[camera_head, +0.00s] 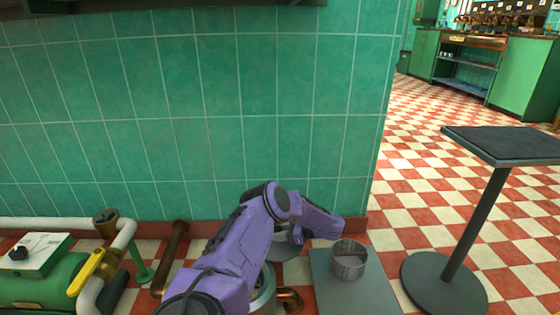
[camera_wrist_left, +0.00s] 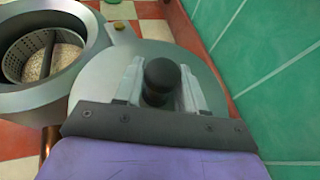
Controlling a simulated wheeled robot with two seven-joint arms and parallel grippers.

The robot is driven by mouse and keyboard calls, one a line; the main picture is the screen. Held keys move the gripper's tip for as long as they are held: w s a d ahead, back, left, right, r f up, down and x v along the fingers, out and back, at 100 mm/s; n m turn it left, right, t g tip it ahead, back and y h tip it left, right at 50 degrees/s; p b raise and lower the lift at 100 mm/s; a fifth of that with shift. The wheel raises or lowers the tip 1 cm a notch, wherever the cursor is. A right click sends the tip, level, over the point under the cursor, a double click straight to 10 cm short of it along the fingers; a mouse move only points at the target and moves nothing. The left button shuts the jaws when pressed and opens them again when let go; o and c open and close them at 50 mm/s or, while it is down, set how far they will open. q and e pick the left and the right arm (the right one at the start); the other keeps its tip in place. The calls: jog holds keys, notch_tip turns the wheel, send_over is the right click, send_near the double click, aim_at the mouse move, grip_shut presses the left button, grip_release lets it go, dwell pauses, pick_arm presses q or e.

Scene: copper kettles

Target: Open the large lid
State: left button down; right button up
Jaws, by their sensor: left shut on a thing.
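The large lid (camera_wrist_left: 90,88) is a grey round metal disc with a black knob (camera_wrist_left: 162,76) in the left wrist view. It lies to the side of a round metal rim (camera_wrist_left: 65,109), whose mouth is uncovered and shows a perforated basket (camera_wrist_left: 20,62) inside. My left gripper (camera_wrist_left: 160,66) has its fingers on both sides of the knob and is shut on it. In the head view the lid's edge (camera_head: 284,250) shows below my purple left arm, which hides the fingers and most of the kettle (camera_head: 264,290). My right gripper is not in view.
A metal basket (camera_head: 348,262) stands on a grey platform (camera_head: 382,292) right of the arm. Green equipment with a yellow handle (camera_head: 90,272) and pipes (camera_head: 170,258) stand at left. A green tiled wall (camera_head: 200,110) is close behind. A dark-topped stand (camera_head: 470,220) is at right.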

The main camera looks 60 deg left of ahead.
pick_arm(q)
jog(key=shift+w, duration=0.1)
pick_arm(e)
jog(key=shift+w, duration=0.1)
pick_arm(q)
jog(key=c, duration=0.9)
grip_release()
jog(key=p+v, duration=0.2)
jog(key=v, duration=0.7)
jog(key=shift+r+p, duration=0.15)
jog(key=shift+p, duration=0.25)
jog(key=shift+w+d+r, duration=0.15)
jog(key=shift+w+d, duration=0.3)
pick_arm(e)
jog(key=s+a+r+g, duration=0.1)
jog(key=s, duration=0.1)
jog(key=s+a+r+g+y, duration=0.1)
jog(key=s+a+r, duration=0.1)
